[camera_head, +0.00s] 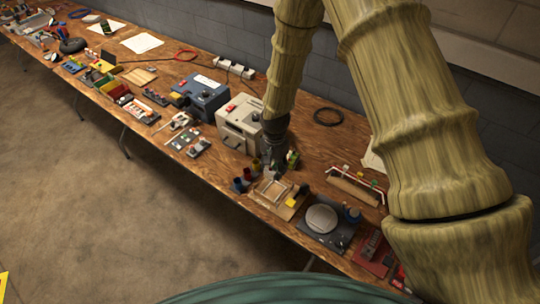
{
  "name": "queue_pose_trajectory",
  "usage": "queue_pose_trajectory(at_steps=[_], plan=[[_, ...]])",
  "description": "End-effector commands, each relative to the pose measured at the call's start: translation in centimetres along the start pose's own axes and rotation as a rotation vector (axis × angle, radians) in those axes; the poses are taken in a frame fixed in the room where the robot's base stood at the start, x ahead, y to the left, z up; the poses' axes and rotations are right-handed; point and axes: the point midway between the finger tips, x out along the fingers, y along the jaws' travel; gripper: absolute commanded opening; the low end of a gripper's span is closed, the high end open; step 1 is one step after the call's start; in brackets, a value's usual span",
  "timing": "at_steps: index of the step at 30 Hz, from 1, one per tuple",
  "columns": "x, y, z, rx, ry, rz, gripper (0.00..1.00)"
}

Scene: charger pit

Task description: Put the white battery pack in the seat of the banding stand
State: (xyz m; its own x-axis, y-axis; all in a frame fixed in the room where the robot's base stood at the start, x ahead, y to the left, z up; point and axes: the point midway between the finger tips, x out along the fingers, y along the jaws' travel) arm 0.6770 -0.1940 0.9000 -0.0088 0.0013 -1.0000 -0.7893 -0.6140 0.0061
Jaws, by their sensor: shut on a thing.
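My gripper (276,173) hangs low over the bench, right of the beige box-shaped machine, at the back edge of a wooden board. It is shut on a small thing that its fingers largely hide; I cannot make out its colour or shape. No white battery pack can be told apart with certainty. A dark base plate with a round grey disc (321,218) lies to the right of the gripper and nearer; it may be the banding stand, but I see no clear seat on it.
The wooden board (259,197) carries a pale square frame (273,190) and a yellow block (290,202). The beige machine (239,124) is close to my arm. A red-railed wooden rack (355,188) stands right.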

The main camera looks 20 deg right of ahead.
Motion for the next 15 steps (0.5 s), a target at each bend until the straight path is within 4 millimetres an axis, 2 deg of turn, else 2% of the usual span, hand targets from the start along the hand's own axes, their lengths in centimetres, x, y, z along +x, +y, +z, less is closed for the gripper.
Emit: queue_pose_trajectory(at_steps=[7, 15], plan=[[0.6, 0.1, 0.1, 0.000, 0.000, 0.000, 0.07], [2.9, -0.1, -0.1, -0.002, -0.002, 0.003, 0.07]])
